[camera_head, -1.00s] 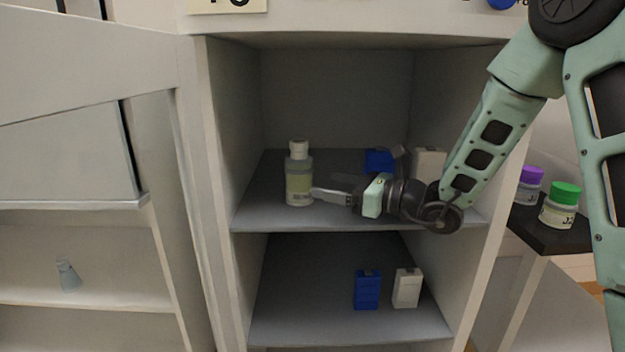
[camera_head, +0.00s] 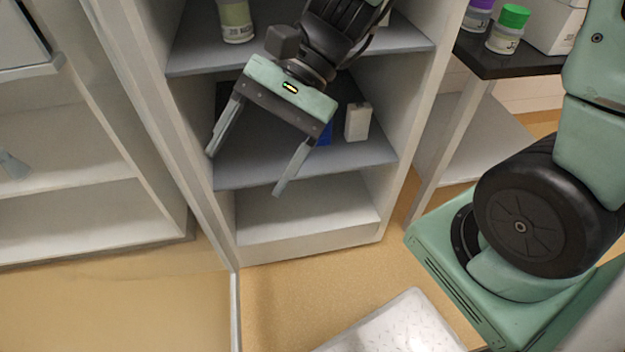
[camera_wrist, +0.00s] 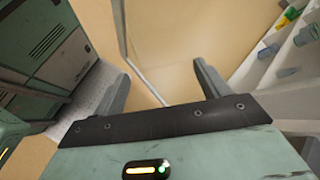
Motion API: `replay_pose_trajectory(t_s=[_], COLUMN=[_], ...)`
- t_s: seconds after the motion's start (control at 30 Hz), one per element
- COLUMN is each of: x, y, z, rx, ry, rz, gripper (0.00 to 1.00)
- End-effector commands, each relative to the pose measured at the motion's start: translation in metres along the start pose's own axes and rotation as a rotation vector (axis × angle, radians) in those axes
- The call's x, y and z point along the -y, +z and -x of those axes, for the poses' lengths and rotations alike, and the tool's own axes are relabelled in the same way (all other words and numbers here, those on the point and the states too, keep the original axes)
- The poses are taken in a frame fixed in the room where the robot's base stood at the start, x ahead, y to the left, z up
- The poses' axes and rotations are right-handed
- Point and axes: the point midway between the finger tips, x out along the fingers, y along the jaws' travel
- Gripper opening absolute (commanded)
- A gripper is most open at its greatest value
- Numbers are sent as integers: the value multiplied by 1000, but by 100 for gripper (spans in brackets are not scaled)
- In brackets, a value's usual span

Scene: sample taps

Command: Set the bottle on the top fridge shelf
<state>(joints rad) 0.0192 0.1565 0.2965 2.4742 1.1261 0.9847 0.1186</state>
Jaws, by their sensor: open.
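The bottle (camera_head: 236,20) is pale with a greenish label and stands upright on the top fridge shelf (camera_head: 200,58), toward its left side. Its upper part is cut off by the top of the head view. My gripper (camera_head: 243,172) is open and empty, pointing down in front of the fridge, lower than the bottle and apart from it.
The lower shelf (camera_head: 250,178) holds a white box (camera_head: 357,122) and a blue box (camera_head: 325,134), partly hidden by my gripper. A dark side table (camera_head: 510,62) at right carries a green-capped jar (camera_head: 507,30) and a purple-capped jar (camera_head: 478,14). A fridge wall edge (camera_head: 165,120) stands left.

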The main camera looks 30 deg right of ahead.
Motion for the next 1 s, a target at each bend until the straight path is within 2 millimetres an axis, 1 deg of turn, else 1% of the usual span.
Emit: replay_pose_trajectory(t_s=[0.03,0.1,0.17,0.2,0.3,0.4,0.43,0.5,0.6,0.9,1.0], x=[-20,-48,-66,-74,-85,-86,-85,-84,-83,-83,-80], y=[11,15,16,15,11,8,8,8,7,7,12], z=[-10,-15,-16,-14,-9,-4,-3,-1,0,1,6], rx=[-40,-102,-153,-184,-250,-296,-307,-322,-333,-333,-333], ry=[126,296,428,507,668,774,795,833,856,859,858], rz=[145,355,540,661,934,1142,1188,1266,1318,1319,1318], gripper=[75,75,75,75,75,75,75,75,75,75,75])
